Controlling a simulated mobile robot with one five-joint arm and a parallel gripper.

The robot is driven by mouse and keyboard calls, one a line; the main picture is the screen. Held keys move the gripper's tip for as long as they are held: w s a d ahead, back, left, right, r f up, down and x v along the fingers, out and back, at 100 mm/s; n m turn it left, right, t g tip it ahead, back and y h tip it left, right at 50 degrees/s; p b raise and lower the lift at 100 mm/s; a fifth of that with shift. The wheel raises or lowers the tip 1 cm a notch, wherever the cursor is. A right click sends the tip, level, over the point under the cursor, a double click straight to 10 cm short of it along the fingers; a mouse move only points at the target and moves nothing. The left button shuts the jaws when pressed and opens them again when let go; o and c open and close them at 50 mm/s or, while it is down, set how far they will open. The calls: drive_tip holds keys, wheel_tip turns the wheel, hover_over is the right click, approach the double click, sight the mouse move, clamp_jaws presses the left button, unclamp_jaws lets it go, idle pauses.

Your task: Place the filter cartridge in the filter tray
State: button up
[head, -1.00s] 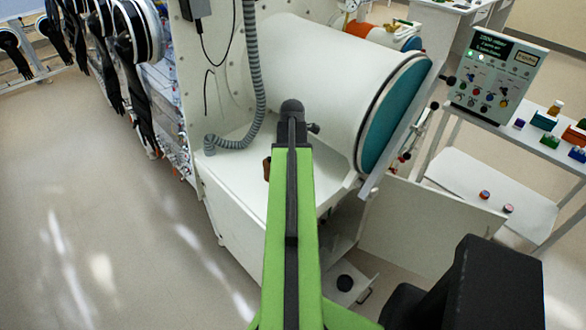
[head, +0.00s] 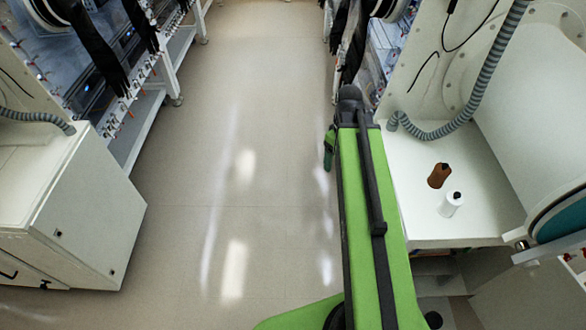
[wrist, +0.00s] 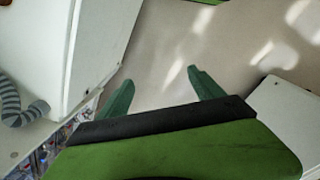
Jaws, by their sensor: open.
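My gripper (wrist: 160,78) is open and empty in the wrist view, its two green fingers apart over bare floor. In the head view a green finger of my gripper (head: 329,150) shows left of my arm's far end, above the aisle. I cannot pick out the filter cartridge or the filter tray for sure. A dark round thing (head: 433,320) sits low under the right-hand white bench, at the bottom edge of the head view, too cut off to name.
A brown bottle (head: 439,176) and a white bottle (head: 451,205) stand on the white bench at right, beside a grey hose (head: 465,112). A white cabinet (head: 75,215) stands at left. The aisle floor (head: 240,150) between the glovebox rows is clear.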

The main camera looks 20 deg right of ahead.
drive_tip(key=a+m, duration=0.4)
drive_tip(key=a, duration=1.4)
drive_tip(key=shift+w+a, duration=0.4)
drive_tip(key=shift+a, duration=0.15)
drive_tip(key=shift+o, duration=0.5)
